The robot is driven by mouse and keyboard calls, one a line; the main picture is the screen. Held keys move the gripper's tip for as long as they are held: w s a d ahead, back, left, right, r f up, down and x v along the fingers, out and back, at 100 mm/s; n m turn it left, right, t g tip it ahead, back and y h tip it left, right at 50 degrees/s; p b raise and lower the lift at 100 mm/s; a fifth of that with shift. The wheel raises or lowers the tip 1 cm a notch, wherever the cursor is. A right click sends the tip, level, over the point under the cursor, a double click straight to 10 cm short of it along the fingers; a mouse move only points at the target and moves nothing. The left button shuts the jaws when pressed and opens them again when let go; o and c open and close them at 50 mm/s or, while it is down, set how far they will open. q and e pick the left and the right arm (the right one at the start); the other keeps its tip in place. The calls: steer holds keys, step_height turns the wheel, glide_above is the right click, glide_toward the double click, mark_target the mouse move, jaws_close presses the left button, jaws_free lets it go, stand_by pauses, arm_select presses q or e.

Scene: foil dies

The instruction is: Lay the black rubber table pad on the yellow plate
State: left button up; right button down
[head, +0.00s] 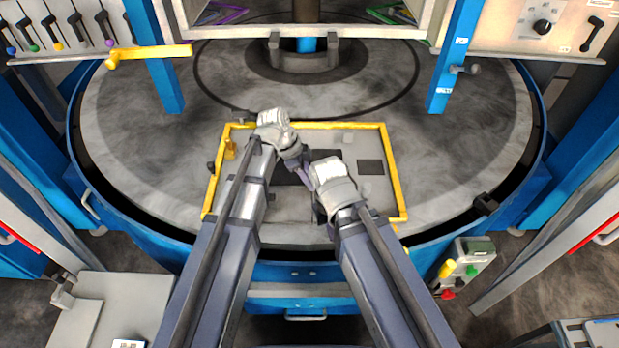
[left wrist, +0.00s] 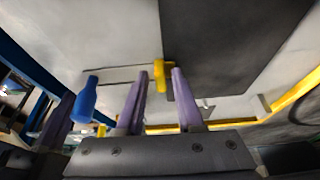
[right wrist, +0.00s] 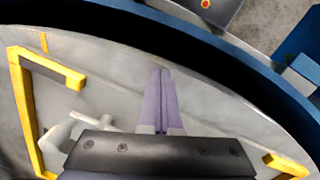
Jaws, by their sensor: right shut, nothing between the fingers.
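The yellow plate (head: 345,126) is a grey panel with a yellow rim on the round table, below both hands in the head view. Several flat dark squares, one at its right (head: 370,167), show within the rim; I cannot tell which is the black rubber pad. A large dark flat patch (left wrist: 222,45) fills the upper right of the left wrist view. My right gripper (right wrist: 162,72) is shut and empty, pointing towards the table's front rim. The wrists hide part of the plate's middle.
The round grey table (head: 460,150) is mostly bare around the plate. Blue posts (head: 455,60) stand at the back on both sides. A control box (head: 467,258) with coloured buttons is at the front right. My two forearms run close together over the front rim.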

arm_select(q)
steer(key=shift+o, duration=1.1)
steer(key=p+v, duration=0.7)
steer(key=shift+a+r, duration=0.2)
steer(key=shift+r, duration=0.15)
arm_select(e)
step_height(320, 180, up, 7)
steer(key=shift+r, duration=0.15)
